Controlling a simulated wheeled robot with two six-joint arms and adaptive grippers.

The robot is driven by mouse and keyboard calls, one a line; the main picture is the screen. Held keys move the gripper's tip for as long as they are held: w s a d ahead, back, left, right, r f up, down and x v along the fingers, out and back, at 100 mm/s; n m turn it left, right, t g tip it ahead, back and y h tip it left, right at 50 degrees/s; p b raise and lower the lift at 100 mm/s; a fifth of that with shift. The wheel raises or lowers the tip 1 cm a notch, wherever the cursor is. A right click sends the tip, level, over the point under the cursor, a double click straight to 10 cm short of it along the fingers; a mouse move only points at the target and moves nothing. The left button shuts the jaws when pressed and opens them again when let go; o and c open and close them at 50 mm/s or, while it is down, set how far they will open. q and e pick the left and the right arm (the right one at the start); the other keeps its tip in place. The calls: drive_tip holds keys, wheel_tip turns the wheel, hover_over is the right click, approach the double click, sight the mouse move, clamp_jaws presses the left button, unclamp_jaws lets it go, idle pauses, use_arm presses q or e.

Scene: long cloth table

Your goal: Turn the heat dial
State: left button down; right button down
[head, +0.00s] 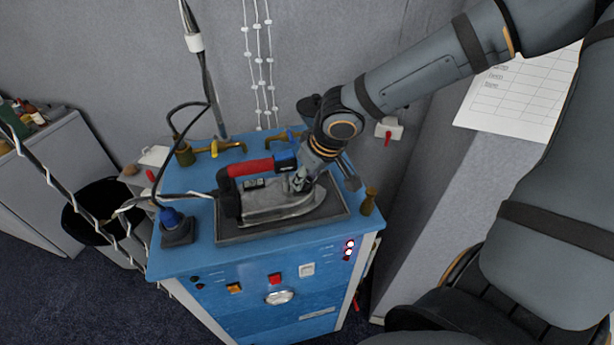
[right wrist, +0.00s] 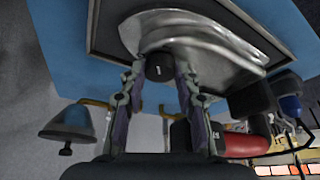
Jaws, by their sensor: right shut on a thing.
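A steam iron (head: 283,205) with a grey metal body and red handle (head: 250,167) rests on a dark plate (head: 335,208) on top of the blue station. My right gripper (head: 299,184) reaches down onto the iron's body from the upper right. In the right wrist view, the black heat dial (right wrist: 160,67) with a small white mark sits between my two fingers, against the iron's metal body (right wrist: 205,38). The gripper is shut on the dial. In the head view the dial is hidden by the gripper. My left gripper is not in view.
The blue station (head: 200,262) has buttons and a gauge (head: 279,297) on its front. Brass taps (head: 220,147) stand behind the iron, and a blue-topped fitting (head: 176,225) is to its left. A cable runs left from the iron. A black bin (head: 95,205) stands at left.

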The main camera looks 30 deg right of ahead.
drive_tip(key=c, duration=1)
unclamp_jaws()
drive_tip(key=shift+s+a, duration=0.1)
drive_tip(key=shift+o, duration=0.2)
